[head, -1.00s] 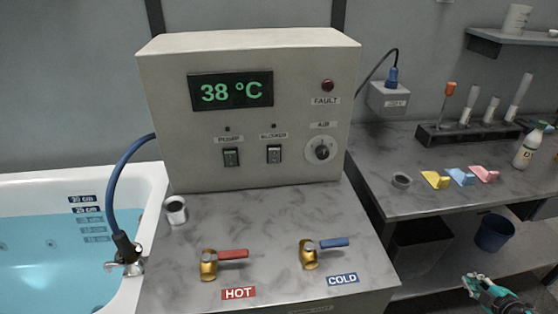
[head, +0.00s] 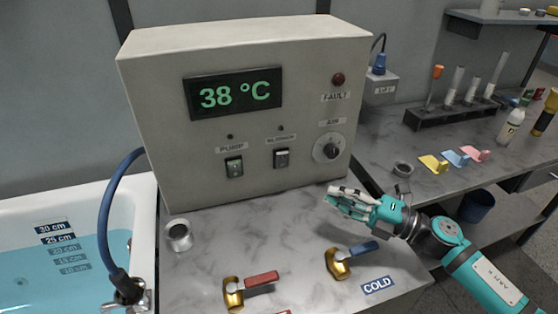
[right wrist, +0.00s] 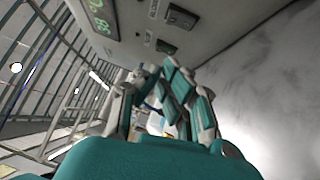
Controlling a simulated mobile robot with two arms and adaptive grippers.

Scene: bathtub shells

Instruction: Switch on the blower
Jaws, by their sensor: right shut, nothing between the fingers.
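The control box (head: 240,110) stands on the marbled counter. Its blower switch (head: 281,158) is a dark rocker under a small label, with an unlit lamp (head: 281,128) above. The pump switch (head: 234,166) is to its left. My right gripper (head: 333,198) is shut and empty, pointing left in front of the box's lower right, below and right of the blower switch and apart from it. In the right wrist view the shut fingers (right wrist: 165,88) fill the middle, with the two switches above them; one is the blower switch (right wrist: 181,17). My left gripper is out of view.
A red-handled hot valve (head: 245,288) and a blue-handled cold valve (head: 347,258) rise from the counter below the gripper. The air knob (head: 327,149) is right of the switches.

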